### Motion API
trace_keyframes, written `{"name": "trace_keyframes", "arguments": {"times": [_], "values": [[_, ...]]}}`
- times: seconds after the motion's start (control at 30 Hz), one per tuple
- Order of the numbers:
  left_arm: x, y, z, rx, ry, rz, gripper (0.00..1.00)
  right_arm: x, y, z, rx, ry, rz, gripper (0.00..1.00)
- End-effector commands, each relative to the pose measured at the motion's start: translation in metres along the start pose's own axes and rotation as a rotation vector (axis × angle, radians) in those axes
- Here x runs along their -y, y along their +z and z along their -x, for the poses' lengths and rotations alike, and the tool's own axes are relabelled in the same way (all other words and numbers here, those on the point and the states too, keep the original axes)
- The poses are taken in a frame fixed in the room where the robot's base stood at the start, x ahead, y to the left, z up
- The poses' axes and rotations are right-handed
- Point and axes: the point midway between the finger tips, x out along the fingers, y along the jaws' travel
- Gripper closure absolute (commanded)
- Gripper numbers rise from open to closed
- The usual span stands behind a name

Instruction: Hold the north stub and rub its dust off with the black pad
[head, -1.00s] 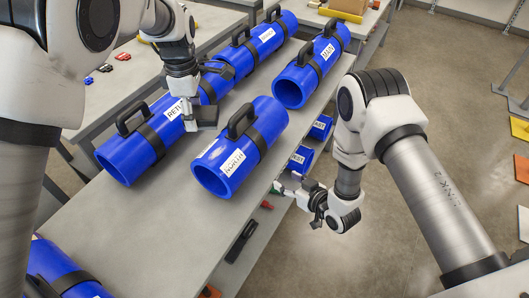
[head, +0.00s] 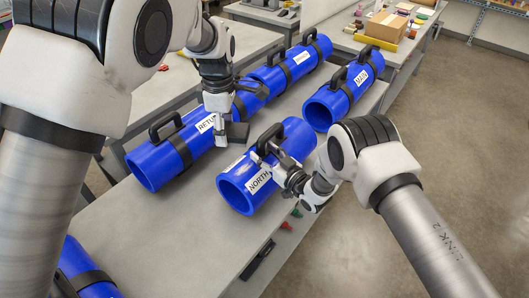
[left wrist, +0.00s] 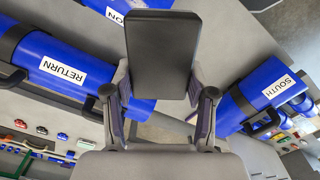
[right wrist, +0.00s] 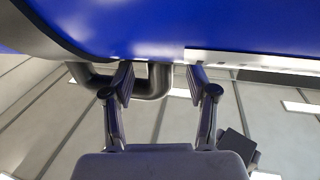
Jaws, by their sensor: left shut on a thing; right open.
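The north stub (head: 300,142) is a blue pipe piece with a NORTH label and a black handle (head: 268,140), lying on the grey bench. My right gripper (head: 275,160) is open at the stub's right side, near the label. In the right wrist view, the stub (right wrist: 150,25) fills the top and part of a black handle (right wrist: 155,82) shows between the open fingers (right wrist: 160,80). My left gripper (head: 222,125) is shut on the black pad (head: 238,133), above the bench just left of the stub. The pad (left wrist: 162,50) stands up between its fingers. Dust cannot be made out.
The RETURN pipe (head: 150,168) lies close to the left of the stub. A labelled blue pipe (head: 325,108) lies behind it. Another blue pipe (head: 80,262) is at lower left. The front of the bench (head: 190,235) is bare. Open floor (head: 450,150) lies to the right.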

Motion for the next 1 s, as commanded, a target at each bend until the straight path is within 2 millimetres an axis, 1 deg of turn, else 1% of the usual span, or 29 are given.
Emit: {"name": "trace_keyframes", "arguments": {"times": [0.1,0.27,0.3,0.37,0.4,0.43,0.47,1.0], "values": [[0.0,0.0001,0.0001,0.0,0.0,0.0,0.72,0.0001,-0.0003,-0.0039,-0.001,0.0,0.0,0.42],[0.0,0.0,0.0001,0.0,0.0,0.0,0.72,0.0001,-0.0002,-0.0037,0.0,0.0,0.0,0.42],[0.0,0.0,0.0001,0.0,0.0,0.0,0.72,0.0001,-0.0002,-0.0037,0.0,0.0,0.0,0.49],[0.0,0.0,0.0001,0.0,0.0,0.0,0.72,0.0001,-0.0002,-0.0036,0.0,0.0,0.0,0.71],[0.0,0.0,0.0001,0.0,0.0,0.0,0.72,0.0001,-0.0002,-0.0035,0.0,0.0,0.0,0.85],[0.0,0.0,0.0001,0.0,0.0,0.0,0.72,0.0001,-0.0002,-0.0035,0.0,0.0,0.0,0.95],[0.0,0.0,0.0001,0.0,0.0,0.0,0.72,0.0001,-0.0002,-0.0035,0.0,0.0,0.0,1.0],[0.0,0.0,0.0001,0.0,0.0,0.0,0.72,-0.0002,-0.0001,-0.0033,0.0,0.001,0.0,1.0]]}}
